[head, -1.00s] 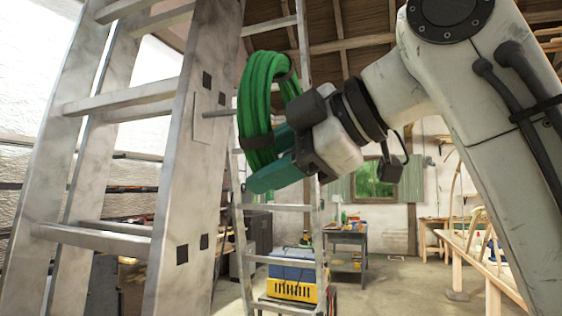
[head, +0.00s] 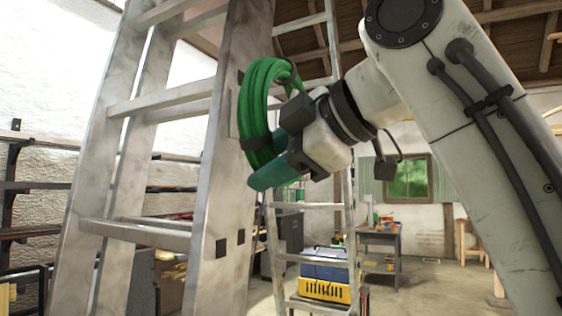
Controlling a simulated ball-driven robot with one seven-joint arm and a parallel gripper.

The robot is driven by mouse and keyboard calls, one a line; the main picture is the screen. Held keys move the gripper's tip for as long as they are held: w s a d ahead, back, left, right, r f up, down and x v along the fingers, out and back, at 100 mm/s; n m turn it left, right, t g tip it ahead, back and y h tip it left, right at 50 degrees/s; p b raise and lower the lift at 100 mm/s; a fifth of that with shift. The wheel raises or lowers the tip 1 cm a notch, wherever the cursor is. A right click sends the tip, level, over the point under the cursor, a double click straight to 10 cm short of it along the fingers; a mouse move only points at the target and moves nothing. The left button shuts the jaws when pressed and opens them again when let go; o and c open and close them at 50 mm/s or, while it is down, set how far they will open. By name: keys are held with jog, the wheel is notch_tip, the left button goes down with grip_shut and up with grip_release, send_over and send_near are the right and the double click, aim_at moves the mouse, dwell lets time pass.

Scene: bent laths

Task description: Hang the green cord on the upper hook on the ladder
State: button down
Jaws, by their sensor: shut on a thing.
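The green cord (head: 257,100) is a coil bound with dark bands, hanging upright. My gripper (head: 272,160), with teal fingers, is shut on the lower part of the coil. The large metal ladder (head: 215,190) stands at the left, and the coil overlaps the right edge of its near rail in the picture. A pale plate on that rail shows only as a sliver beside the coil. The upper hook is hidden, apparently behind the cord. I cannot tell whether the cord touches the ladder or the hook.
A smaller ladder (head: 317,205) stands behind my gripper, with a yellow crate (head: 325,290) low by it. A workbench (head: 378,235) is farther back. Wall racks (head: 45,185) are at the left.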

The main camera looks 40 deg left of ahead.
jog(key=shift+s+a, duration=0.2)
jog(key=shift+a, duration=0.4)
jog(key=shift+s+a+f, duration=0.1)
jog(key=shift+a+f, duration=0.2)
jog(key=shift+f, duration=0.3)
jog(key=shift+a+f, duration=0.3)
jog(key=shift+f, duration=0.25)
jog(key=shift+f, duration=0.2)
jog(key=shift+c, duration=2.4)
grip_release()
jog(key=shift+r, duration=0.1)
jog(key=b+v, duration=0.2)
jog(key=v, duration=0.8)
jog(key=shift+d, duration=0.4)
